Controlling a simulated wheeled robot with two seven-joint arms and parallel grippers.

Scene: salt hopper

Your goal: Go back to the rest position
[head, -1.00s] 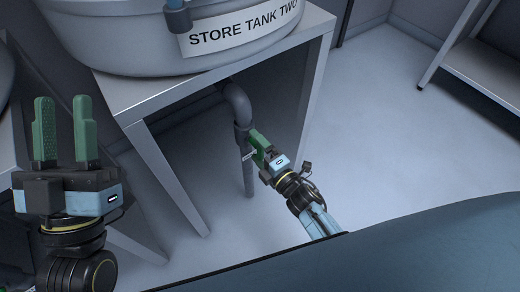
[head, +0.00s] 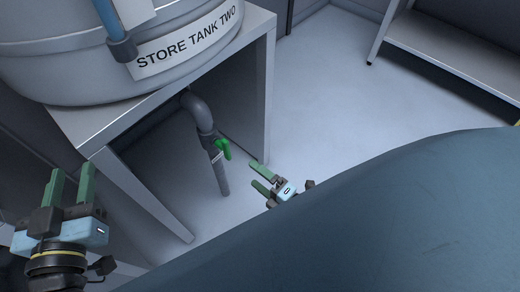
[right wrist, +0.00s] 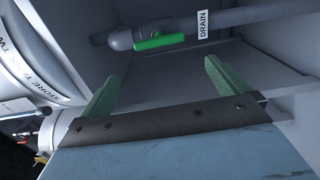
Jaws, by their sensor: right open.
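My right gripper (head: 262,178) is in the lower middle of the head view, open and empty, its green fingers pointing toward the drain pipe. A gap separates it from the green valve handle (head: 224,148) on the grey drain pipe (head: 220,175). The right wrist view shows the handle (right wrist: 160,42) lying along the pipe, beyond the two spread fingers. My left gripper (head: 72,186) is at the left edge of the head view, fingers up and apart, with nothing seen between them. Part of my right arm is hidden behind my own body.
The store tank (head: 60,75) stands on a grey metal stand (head: 268,90) whose legs frame the pipe. A DRAIN label (right wrist: 202,25) is on the pipe. A shelf unit (head: 450,55) stands at the upper right. The floor (head: 320,90) between is clear.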

